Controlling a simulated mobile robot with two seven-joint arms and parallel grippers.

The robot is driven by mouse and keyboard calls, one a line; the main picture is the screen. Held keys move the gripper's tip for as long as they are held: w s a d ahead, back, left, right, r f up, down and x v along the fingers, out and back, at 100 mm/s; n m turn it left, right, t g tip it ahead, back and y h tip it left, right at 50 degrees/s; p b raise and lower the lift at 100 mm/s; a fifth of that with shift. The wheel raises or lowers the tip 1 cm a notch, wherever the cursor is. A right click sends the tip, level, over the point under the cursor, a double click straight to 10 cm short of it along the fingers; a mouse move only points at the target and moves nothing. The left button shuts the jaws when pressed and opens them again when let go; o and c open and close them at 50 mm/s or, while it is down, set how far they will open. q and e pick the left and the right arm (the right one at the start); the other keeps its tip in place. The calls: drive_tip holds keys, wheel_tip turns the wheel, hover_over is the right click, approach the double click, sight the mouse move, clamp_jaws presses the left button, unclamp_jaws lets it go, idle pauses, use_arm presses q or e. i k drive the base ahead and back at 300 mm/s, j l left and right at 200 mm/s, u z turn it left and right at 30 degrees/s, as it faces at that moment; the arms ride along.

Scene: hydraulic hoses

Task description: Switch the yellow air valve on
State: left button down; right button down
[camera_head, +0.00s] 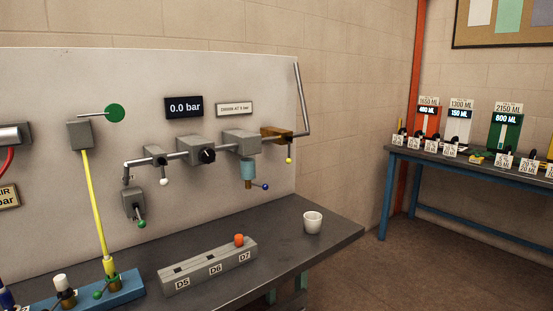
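A brass-coloured valve (284,134) sits at the right end of the grey pipe run on the upright panel. A small yellow ball (289,160) hangs just below it, apparently the end of its lever. The thin lever itself is hard to make out. A grey bent pipe rises from the valve's right side along the panel edge. A yellow hose (94,205) runs from a grey block down to a brass fitting on the blue manifold at the left. Neither of my grippers is in view.
A display (184,107) reads 0.0 bar. White, blue and green ball levers hang nearby. A grey block (208,267) labelled D5, D6, D7 holds an orange knob. A white cup (313,222) stands on the dark bench (335,238). A second table (470,161) stands at right.

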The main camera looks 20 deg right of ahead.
sight(289, 161)
drive_tip(key=i+l, duration=0.35)
drive_tip(key=i+l+u, duration=0.15)
drive_tip(key=i+l, duration=0.55)
drive_tip(key=l, duration=0.2)
drive_tip(key=i+l+u, duration=0.1)
drive_tip(key=i+l, duration=0.2)
drive_tip(key=l, duration=0.15)
